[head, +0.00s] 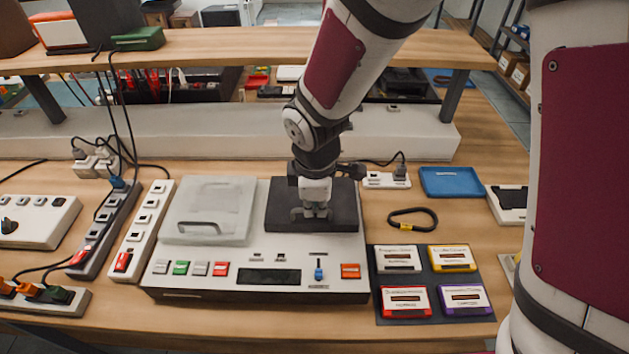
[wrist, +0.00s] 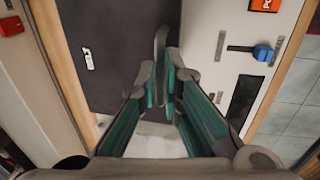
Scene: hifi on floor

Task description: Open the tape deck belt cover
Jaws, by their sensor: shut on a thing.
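The tape deck (head: 205,284) is a wide off-white unit on the wooden bench. Its belt cover (head: 341,192) is the dark grey panel at the upper right of the deck, and it looks flat and closed. It also shows in the wrist view (wrist: 108,35), with a small pale slot in it. My gripper (head: 311,214) reaches down onto the front part of the cover.
A translucent lid (head: 208,210) covers the deck's left side. Buttons and a blue slider (head: 318,270) line its front. Cassettes (head: 408,300) lie on a dark mat at the right. A black carabiner-like ring (head: 413,213) and blue tray (head: 457,182) lie beyond. A raised shelf (head: 220,45) spans the back.

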